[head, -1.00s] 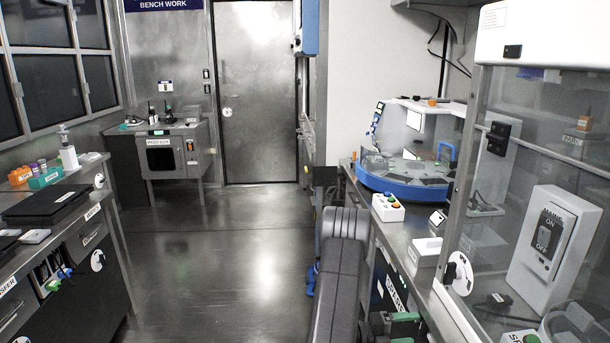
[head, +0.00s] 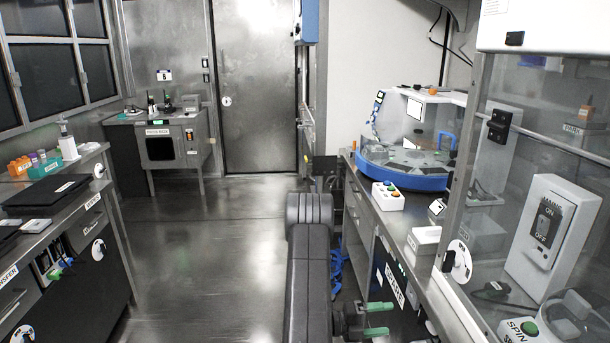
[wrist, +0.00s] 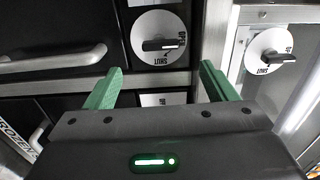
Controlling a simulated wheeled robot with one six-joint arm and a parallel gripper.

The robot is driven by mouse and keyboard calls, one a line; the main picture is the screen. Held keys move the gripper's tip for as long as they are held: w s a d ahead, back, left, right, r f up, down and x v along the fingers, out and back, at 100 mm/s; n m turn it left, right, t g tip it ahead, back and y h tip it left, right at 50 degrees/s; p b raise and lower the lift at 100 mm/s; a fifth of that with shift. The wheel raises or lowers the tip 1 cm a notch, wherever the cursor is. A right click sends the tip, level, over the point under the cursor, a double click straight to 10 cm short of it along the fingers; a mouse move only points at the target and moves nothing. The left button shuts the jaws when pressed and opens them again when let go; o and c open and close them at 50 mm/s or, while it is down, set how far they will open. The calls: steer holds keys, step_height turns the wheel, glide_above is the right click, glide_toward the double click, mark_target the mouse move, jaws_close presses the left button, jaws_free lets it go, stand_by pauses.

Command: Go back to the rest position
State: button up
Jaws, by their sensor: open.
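My gripper (head: 388,319) is low in the head view, beside the front of the right-hand bench. Its two green fingers stand apart with nothing between them. In the wrist view my gripper (wrist: 161,68) is also open and empty. Beyond the fingers there is a round white dial (wrist: 165,40) with a dark handle, marked OPEN and SHUT. My dark grey arm runs up the lower middle of the head view.
The right bench (head: 395,228) carries a blue-based round machine (head: 405,180), a button box (head: 387,197) and a clear-fronted cabinet (head: 530,180). The left bench (head: 75,215) holds a black case (head: 45,190). The floor (head: 205,240) between is clear up to the steel door (head: 255,90).

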mark_target(419, 318)
steer(key=d+m+b, duration=0.1)
steer(key=d, duration=0.2)
steer(key=d+m+b, duration=0.1)
steer(key=d+m, duration=0.1)
steer(key=d, duration=0.1)
steer(key=d+m+b, duration=0.1)
steer(key=d, duration=0.3)
steer(key=shift+w+m, duration=0.3)
steer(key=shift+w, duration=0.05)
steer(key=m+b, duration=0.3)
steer(key=m, duration=0.1)
steer(key=shift+s, duration=0.1)
steer(key=m+b, duration=0.4)
steer(key=m, duration=0.1)
steer(key=shift+s+f+m, duration=0.1)
steer(key=shift+m, duration=0.2)
steer(key=shift+m+b, duration=0.8)
steer(key=shift+m, duration=0.5)
steer(key=shift+s, duration=0.1)
